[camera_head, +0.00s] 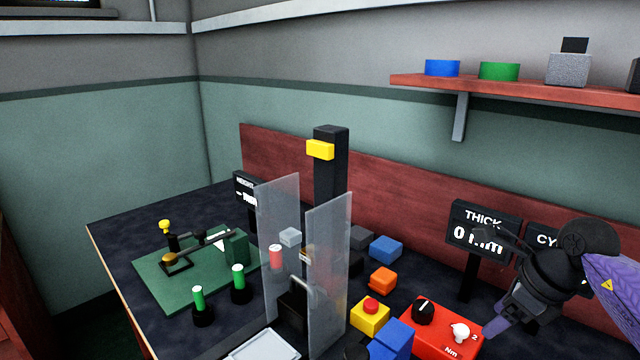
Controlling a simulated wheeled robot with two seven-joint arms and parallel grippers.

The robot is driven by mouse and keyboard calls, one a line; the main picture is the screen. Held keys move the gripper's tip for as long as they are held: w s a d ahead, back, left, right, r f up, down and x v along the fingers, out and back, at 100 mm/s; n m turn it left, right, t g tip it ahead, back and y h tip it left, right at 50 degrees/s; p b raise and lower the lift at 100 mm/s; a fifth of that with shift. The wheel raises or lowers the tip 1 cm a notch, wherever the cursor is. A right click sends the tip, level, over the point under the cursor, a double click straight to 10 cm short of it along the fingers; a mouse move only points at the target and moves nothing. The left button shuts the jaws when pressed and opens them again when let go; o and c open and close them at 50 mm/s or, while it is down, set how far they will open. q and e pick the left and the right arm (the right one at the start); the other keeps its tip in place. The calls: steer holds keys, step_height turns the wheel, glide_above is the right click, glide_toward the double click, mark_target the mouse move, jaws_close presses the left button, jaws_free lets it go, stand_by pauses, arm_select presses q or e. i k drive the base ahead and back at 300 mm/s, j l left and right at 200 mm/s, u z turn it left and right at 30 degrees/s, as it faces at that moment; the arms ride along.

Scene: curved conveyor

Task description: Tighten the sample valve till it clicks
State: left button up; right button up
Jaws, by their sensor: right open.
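A red box (440,344) stands at the front right of the table. It bears a white knob (460,333) beside the marks "2" and "Nm", and a black knob (424,310) with a pointer line. I cannot tell for sure which knob is the sample valve; the white one sits next to the torque mark. My right gripper (488,282) comes in from the right, open and empty, above and to the right of the red box. Its purple lower fingertip shows near the box's right edge, apart from the white knob as far as I can tell. My left gripper is out of view.
Yellow, blue and orange blocks (382,279) lie left of the red box. Two clear upright panels (328,270) stand mid-table. A "THICK" display (484,232) stands behind the box. A green board (160,275) lies left. A shelf (540,88) hangs above.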

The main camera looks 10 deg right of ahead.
mark_target(423, 311)
steer(key=k+j, duration=1.1)
steer(key=j, duration=0.1)
